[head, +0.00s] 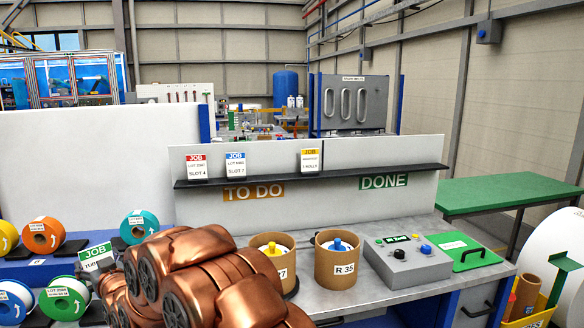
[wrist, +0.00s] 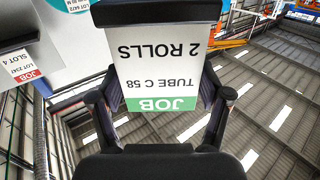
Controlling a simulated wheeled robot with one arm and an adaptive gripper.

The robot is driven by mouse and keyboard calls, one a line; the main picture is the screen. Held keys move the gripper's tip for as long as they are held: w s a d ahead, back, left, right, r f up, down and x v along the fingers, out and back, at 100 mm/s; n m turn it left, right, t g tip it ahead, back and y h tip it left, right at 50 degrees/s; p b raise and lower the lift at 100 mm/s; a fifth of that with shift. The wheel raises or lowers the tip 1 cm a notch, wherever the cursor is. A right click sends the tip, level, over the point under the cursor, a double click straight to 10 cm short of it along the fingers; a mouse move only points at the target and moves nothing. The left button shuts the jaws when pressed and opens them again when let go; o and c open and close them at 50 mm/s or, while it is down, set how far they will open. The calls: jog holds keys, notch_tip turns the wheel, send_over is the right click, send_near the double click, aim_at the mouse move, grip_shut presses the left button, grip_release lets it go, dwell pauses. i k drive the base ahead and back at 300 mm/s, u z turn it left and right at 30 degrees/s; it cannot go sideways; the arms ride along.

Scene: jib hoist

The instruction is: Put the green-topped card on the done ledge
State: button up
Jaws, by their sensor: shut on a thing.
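The green-topped card (head: 97,258) reads JOB and shows tilted at the lower left in the head view, beside my copper-coloured arm. In the wrist view the card (wrist: 158,70) is upside down, reading JOB, TUBE C 58, 2 ROLLS. My gripper (wrist: 162,100) is shut on it, with a dark finger at each side. In the head view my arm largely hides the gripper. The done ledge (head: 405,171) is the right part of the dark shelf, above the green DONE sign (head: 384,181). It is bare and lies right of the card.
Red-topped (head: 196,167), blue-topped (head: 236,166) and yellow-topped (head: 310,162) cards stand on the shelf's TO DO side. Below are two brown tubs (head: 336,262) and a grey button box (head: 404,262). Coloured rolls (head: 43,236) sit at left.

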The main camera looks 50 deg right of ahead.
aim_at(400, 168)
jog(key=u, duration=1.85)
jog(key=k, duration=1.75)
jog(key=z, duration=2.55)
